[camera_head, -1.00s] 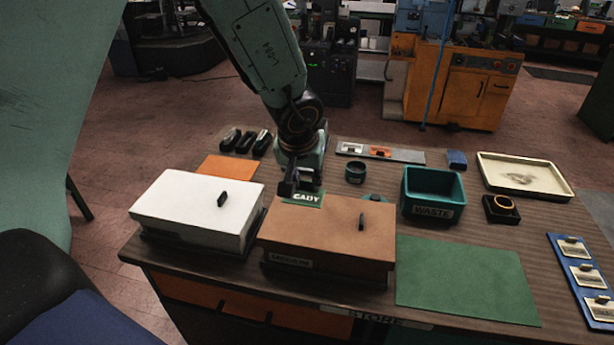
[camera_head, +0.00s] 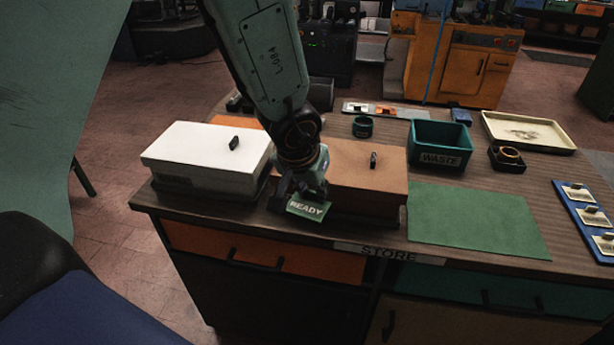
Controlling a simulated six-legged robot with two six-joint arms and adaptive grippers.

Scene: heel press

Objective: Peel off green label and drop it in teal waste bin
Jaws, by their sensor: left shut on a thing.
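My left gripper (camera_head: 306,192) is shut on the green label (camera_head: 308,207), which reads "READY". It holds the label in front of the brown box (camera_head: 375,182), near the table's front edge. The label looks clear of the box lid, though I cannot tell its exact height. The teal waste bin (camera_head: 440,160), marked "WASTE", stands open at the back right, apart from the gripper. My left arm hides part of the brown box. My right gripper is not in view.
A white box (camera_head: 200,155) stands left of the brown one. A green mat (camera_head: 478,222) lies in front of the bin. A dark round cup (camera_head: 362,127), a black holder with a ring (camera_head: 507,158), a cream tray (camera_head: 530,132) and a blue board (camera_head: 584,215) are around it.

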